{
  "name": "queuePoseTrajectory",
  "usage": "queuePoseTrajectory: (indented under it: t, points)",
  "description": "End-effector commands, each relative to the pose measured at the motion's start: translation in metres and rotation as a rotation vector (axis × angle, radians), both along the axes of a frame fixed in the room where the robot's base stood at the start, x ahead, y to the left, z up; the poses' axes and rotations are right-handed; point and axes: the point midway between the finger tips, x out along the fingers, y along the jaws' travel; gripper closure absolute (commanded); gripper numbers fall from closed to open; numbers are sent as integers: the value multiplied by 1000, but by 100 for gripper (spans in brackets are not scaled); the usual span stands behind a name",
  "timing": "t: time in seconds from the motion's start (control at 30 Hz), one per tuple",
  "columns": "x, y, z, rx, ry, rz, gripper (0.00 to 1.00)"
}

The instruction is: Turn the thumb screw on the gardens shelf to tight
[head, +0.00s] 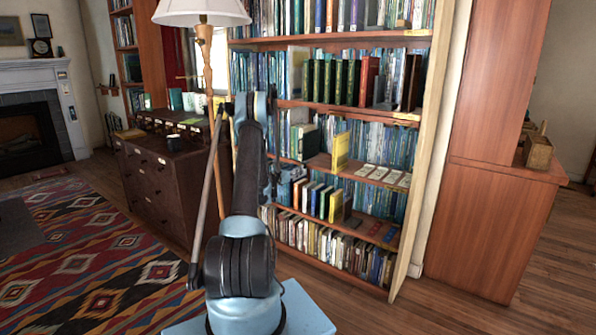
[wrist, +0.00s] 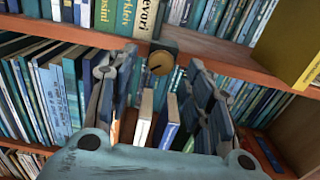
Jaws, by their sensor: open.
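In the wrist view a round brass thumb screw (wrist: 160,63) sits on a dark block at the front edge of a wooden shelf (wrist: 215,62). A dark line crosses its face, roughly level and slightly tilted. My gripper (wrist: 158,76) is open, with one finger on each side of the screw in the picture. I see no contact, and cannot tell how far the fingertips are from it. In the head view my arm stands in front of the bookcase (head: 303,104) and hides the screw and most of the gripper. I cannot read any gardens label.
Books stand above and below the shelf. A yellow book (wrist: 288,45) is at the right of the wrist view and also shows in the head view (head: 340,151). A lamp (head: 203,12) and a dark drawer cabinet (head: 160,185) stand left. Bare floor (head: 500,300) lies right.

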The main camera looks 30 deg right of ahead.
Motion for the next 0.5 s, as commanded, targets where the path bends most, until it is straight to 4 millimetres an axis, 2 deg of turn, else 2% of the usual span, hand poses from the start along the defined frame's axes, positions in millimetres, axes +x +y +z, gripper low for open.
queuePoseTrajectory:
  t: [0.03,0.2,0.5]
  points:
    - [2,-9,0,0,0,-3,53]
    - [11,-26,0,0,0,-1,53]
    - [14,-36,0,0,0,-1,53]
